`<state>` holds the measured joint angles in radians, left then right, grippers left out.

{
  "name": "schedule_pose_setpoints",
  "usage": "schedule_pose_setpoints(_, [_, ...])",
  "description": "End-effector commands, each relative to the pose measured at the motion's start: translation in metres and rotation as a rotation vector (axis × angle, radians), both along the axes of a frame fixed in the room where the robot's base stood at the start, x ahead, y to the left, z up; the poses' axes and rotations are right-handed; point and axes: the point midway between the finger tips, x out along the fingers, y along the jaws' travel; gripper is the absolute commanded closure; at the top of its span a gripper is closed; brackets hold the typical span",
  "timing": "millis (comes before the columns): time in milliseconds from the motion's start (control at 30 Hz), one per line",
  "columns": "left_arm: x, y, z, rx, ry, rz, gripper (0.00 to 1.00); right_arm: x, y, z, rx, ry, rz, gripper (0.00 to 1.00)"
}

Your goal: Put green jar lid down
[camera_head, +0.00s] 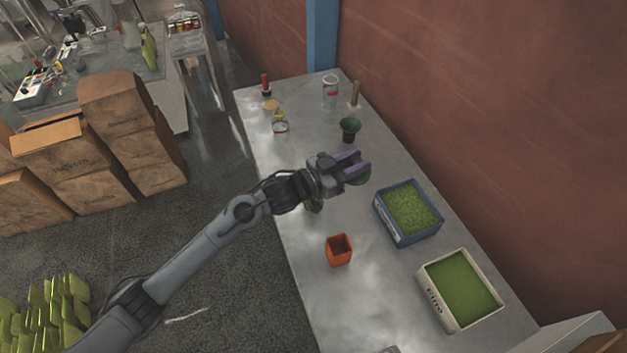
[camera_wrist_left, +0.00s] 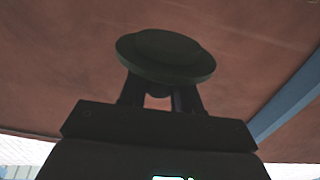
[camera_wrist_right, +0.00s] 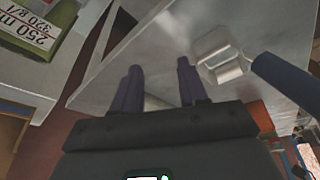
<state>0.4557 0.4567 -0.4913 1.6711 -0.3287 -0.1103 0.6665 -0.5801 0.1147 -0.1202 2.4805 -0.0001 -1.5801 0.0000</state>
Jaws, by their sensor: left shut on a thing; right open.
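My left gripper (camera_head: 361,164) is over the middle of the metal table, shut on the green jar lid (camera_head: 361,180). Only part of the lid shows below the purple fingers. In the left wrist view, the lid (camera_wrist_left: 165,58) is a dark round disc with a raised centre across the fingertips. The gap between lid and table cannot be judged. A small dark olive thing (camera_head: 314,205), partly hidden by my left arm, stands nearby; I cannot tell whether it is the jar. My right gripper (camera_wrist_right: 159,65) is open and empty in the right wrist view, outside the head view.
On the table (camera_head: 300,240) stand an orange container (camera_head: 339,250), a blue crate (camera_head: 382,208) and a white box (camera_head: 437,301) of green contents. A scoop (camera_wrist_right: 222,58) is beside the right fingers in the right wrist view.

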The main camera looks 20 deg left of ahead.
Motion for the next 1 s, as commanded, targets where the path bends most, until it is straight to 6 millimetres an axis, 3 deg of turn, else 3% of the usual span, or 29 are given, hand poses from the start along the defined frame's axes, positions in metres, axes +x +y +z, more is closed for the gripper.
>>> schedule_pose_setpoints(267, [0.002,0.009,-0.006,0.002,0.001,0.002,0.96,0.0,-0.002,0.001,-0.007,0.0,0.005,0.57])
schedule_pose_setpoints(700, [0.021,0.088,-0.054,0.003,0.002,0.003,0.96,0.0,-0.002,0.004,-0.009,0.0,0.005,0.57])
schedule_pose_setpoints(1000, [0.027,0.113,-0.07,0.001,0.0,0.001,0.96,0.0,-0.001,0.005,-0.002,0.0,0.001,0.57])
